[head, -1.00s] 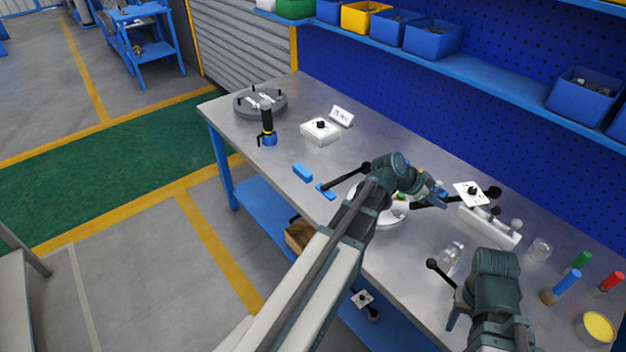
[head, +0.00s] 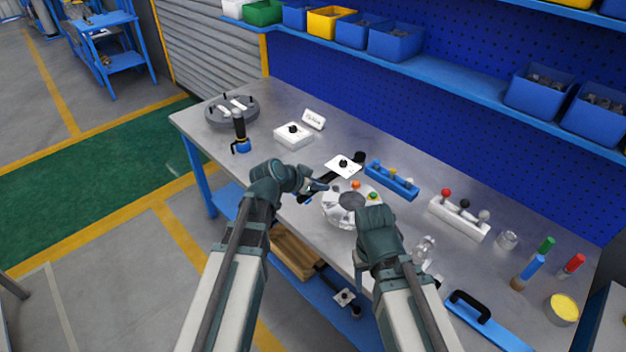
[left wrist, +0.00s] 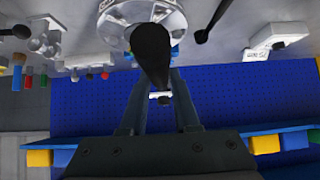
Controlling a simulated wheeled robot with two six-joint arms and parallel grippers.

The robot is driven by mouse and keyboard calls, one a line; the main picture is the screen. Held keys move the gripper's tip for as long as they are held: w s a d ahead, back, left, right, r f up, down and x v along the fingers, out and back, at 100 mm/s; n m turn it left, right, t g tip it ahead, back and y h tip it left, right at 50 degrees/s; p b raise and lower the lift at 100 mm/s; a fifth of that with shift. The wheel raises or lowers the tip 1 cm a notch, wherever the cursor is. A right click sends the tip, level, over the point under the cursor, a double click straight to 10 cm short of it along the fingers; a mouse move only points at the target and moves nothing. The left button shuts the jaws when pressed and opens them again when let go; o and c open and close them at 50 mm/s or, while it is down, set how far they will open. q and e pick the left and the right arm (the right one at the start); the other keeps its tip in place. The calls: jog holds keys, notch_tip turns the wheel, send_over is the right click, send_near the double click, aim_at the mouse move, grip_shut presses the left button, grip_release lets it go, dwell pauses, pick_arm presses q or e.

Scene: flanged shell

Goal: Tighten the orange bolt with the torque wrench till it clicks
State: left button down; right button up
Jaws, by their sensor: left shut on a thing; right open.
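The white round flanged shell (head: 340,211) lies on the bench with a grey centre. The orange bolt (head: 356,184) stands on its far side, with a green bolt (head: 373,196) right of it. My left gripper (head: 318,187) is shut on the black torque wrench (head: 330,183), left of the shell. The wrench (left wrist: 150,50) also fills the middle of the left wrist view. My right gripper (head: 362,255) is open at the shell's near side, its fingertips mostly hidden.
A blue rack (head: 392,180) and a white rack with knobs (head: 459,218) stand behind and right. A white box (head: 293,135), a grey round fixture (head: 232,111) and an upright tool (head: 241,133) are at left. Colored markers and a yellow pot (head: 562,309) are at right.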

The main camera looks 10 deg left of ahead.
pick_arm(q)
jog(key=shift+w, duration=0.1)
jog(key=shift+f, duration=0.1)
jog(key=shift+f+b, duration=2.5)
jog(key=shift+b, duration=0.15)
jog(key=shift+f+b, duration=1.45)
jog(key=shift+w+a, duration=0.1)
jog(key=shift+a, duration=0.05)
